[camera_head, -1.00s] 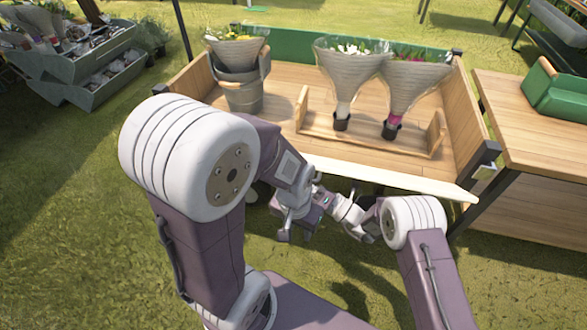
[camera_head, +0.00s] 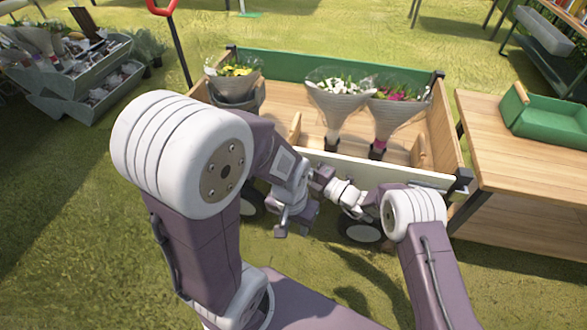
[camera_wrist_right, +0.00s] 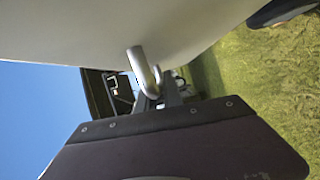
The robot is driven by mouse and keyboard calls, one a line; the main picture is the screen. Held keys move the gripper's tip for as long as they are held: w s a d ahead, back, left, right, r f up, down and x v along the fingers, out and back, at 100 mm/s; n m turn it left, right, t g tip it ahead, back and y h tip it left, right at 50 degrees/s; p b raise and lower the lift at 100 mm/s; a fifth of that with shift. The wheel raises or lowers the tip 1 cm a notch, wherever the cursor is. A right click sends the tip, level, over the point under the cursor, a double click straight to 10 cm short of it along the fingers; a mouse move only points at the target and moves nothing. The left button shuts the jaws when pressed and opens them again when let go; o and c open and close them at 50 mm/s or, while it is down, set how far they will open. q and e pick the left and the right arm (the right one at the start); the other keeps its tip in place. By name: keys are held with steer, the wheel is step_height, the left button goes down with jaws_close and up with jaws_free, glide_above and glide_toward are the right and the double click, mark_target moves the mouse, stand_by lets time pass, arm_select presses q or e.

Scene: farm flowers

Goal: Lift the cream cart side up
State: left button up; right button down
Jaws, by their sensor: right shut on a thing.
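The cream cart side (camera_head: 400,172) stands nearly upright along the near edge of the wooden cart, in the head view. In the right wrist view its pale face (camera_wrist_right: 120,30) fills the top, with a curved metal handle (camera_wrist_right: 145,75) on it. My right gripper (camera_wrist_right: 165,98) is shut on this handle; in the head view it is small and partly hidden against the panel. My left gripper (camera_head: 295,228) hangs in front of the cart, apart from the panel, with a gap between its fingers and nothing in it.
Inside the cart are a bucket of flowers (camera_head: 233,88) and two wrapped bouquets (camera_head: 338,100) in a wooden rack. A wooden table (camera_head: 490,125) with a green tray (camera_head: 550,120) stands close on the right. Cart wheels (camera_head: 360,230) show below the panel. Grass is open at the left.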

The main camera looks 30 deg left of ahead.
arm_select(q)
steer(key=shift+w+a+r, duration=0.1)
steer(key=shift+w+r, duration=0.15)
steer(key=shift+r, duration=0.15)
arm_select(e)
steer(key=shift+w+a+r, duration=0.1)
steer(key=shift+w+r, duration=0.2)
steer(key=shift+w, duration=0.25)
steer(key=c, duration=1.5)
jaws_free()
arm_select(q)
steer(key=shift+w, duration=0.1)
steer(key=shift+p, duration=0.3)
